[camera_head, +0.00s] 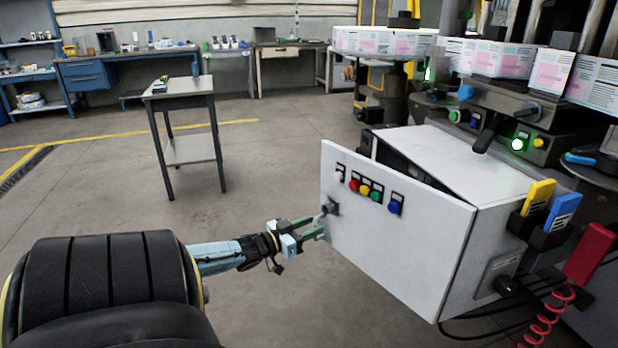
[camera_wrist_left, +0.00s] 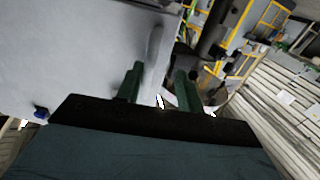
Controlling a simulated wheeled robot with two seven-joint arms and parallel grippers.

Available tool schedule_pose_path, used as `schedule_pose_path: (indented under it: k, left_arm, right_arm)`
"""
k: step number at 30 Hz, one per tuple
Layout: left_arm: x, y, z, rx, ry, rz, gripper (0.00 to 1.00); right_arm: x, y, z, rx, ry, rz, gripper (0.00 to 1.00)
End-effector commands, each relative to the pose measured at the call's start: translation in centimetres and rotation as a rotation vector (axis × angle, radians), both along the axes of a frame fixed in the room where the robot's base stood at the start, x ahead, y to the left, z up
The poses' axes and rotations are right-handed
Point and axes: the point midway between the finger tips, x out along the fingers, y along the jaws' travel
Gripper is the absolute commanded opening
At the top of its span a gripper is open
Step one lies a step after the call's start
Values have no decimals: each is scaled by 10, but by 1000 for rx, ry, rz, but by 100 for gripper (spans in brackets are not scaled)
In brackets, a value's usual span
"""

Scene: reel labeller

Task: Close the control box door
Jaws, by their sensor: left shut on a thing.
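The control box (camera_head: 450,158) is a light grey cabinet at the right in the head view. Its door (camera_head: 400,238) stands partly open, with a dark gap along the top. The door carries red, yellow, green and blue buttons and a dark latch handle (camera_head: 329,207) near its free left edge. My left gripper (camera_head: 318,228) comes from the left with green fingers at that handle, shut on it; the exact contact is small and hard to see. In the left wrist view the green fingers (camera_wrist_left: 160,88) reach toward the grey door (camera_wrist_left: 70,50). My right gripper is not in view.
A yellow and a blue device (camera_head: 561,211) sit in holders on the box's right side, beside a red handset (camera_head: 590,252) with a coiled cord. Labelled reels (camera_head: 384,41) stand behind. A small table (camera_head: 182,96) stands at the left; the floor between is clear.

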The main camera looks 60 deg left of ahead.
Motion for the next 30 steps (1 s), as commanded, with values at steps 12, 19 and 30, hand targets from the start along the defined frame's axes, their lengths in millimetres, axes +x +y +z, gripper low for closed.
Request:
schedule_pose_path:
  k: [12, 19, 30]
  left_arm:
    - [-20, 14, 1, 1, 3, 11, 32]
    - [-35, 24, 2, 1, 3, 15, 46]
    - [-57, 35, 2, 2, 4, 15, 82]
  right_arm:
    - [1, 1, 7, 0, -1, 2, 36]
    - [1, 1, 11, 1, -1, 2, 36]
    - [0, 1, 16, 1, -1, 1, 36]
